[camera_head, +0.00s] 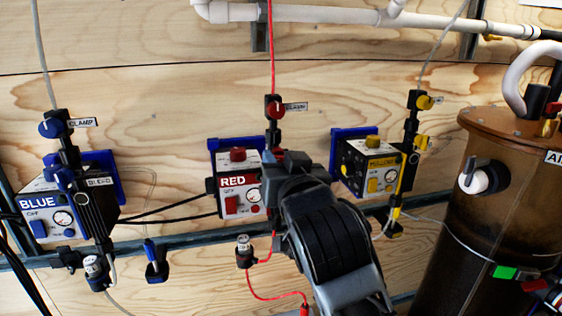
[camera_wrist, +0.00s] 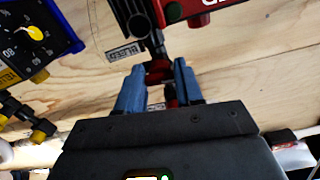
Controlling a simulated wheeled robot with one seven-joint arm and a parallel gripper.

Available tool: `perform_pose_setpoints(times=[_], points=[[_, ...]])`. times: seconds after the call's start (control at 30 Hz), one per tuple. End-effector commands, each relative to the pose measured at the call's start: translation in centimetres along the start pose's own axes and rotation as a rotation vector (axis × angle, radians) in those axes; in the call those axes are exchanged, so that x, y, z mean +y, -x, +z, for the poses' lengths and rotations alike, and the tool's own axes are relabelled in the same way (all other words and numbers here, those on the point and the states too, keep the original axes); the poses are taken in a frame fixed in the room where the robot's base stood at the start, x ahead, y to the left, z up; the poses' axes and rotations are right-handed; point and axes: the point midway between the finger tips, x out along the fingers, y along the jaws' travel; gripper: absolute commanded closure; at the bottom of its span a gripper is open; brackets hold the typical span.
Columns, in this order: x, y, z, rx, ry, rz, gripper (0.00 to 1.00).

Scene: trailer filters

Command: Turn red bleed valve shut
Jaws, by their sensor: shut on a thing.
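The red bleed valve (camera_wrist: 158,70) shows in the wrist view as a small red knob on a black fitting, beside a white BLEED label (camera_wrist: 125,52). My gripper (camera_wrist: 161,76) has its two blue fingers on either side of this knob and is shut on it. The knob's turn angle is hard to tell between the fingers. In the head view my gripper (camera_head: 286,163) is at the right side of the red box (camera_head: 232,187) and hides the bleed valve. The red clamp valve (camera_head: 274,107) with its label is above my gripper.
A blue unit (camera_head: 50,215) stands at the left, and a yellow unit (camera_head: 370,165) is close on the right of my arm. A brown tank (camera_head: 490,220) stands at the far right. A red tube (camera_head: 271,50) runs down to the clamp valve. White pipes (camera_head: 330,15) cross the top.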

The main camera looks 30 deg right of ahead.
Motion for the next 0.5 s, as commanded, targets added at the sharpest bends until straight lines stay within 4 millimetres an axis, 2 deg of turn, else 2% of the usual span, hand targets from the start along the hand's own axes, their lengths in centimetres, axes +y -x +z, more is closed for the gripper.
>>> perform_pose_setpoints(times=[0.03, 0.13, 0.5], points=[[0.01, 0.01, 0.00, 0.000, 0.000, 0.000, 0.85], [0.01, 0.01, 0.01, 0.000, 0.000, 0.000, 0.95], [0.02, -0.01, 0.22, 0.000, -0.128, 0.001, 0.94]])
